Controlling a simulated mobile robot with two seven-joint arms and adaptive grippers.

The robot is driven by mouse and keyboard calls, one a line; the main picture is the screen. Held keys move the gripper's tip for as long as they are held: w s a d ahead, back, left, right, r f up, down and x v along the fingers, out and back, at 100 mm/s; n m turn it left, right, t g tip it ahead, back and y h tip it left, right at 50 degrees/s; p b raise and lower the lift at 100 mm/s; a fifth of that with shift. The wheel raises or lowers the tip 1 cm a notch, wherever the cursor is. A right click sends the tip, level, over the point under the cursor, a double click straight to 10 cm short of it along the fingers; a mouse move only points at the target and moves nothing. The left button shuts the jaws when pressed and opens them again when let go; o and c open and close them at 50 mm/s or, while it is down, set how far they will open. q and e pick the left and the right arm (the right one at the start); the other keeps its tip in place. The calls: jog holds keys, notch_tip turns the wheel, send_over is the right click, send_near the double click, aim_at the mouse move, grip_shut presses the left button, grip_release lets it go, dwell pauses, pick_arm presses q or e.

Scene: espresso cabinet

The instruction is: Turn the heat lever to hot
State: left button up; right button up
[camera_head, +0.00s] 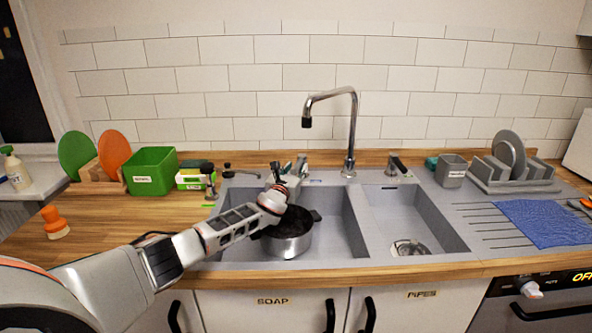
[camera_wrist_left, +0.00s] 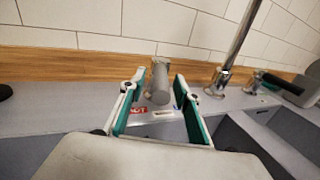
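The heat lever (camera_wrist_left: 160,80) is a grey cylinder-shaped handle on the sink's back ledge, left of the tap. A red label (camera_wrist_left: 137,113) with white letters lies at its base, partly hidden by a finger. In the head view the lever (camera_head: 302,161) is partly hidden by my left gripper (camera_head: 287,170). In the left wrist view my left gripper (camera_wrist_left: 158,87) is open, with green-padded fingers on either side of the lever. I cannot tell whether either finger touches it. My right gripper is not in view.
A tall chrome tap (camera_head: 351,130) stands right of the lever, with another dark-handled lever (camera_head: 397,166) beyond it. A pot (camera_head: 288,240) sits in the left basin below my arm. Sponges (camera_head: 193,178) and a green box (camera_head: 151,171) stand at left.

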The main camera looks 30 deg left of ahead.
pick_arm(q)
jog(key=shift+s, duration=0.1)
jog(key=v, duration=1.1)
jog(key=shift+s, duration=0.4)
jog(key=shift+d, duration=0.1)
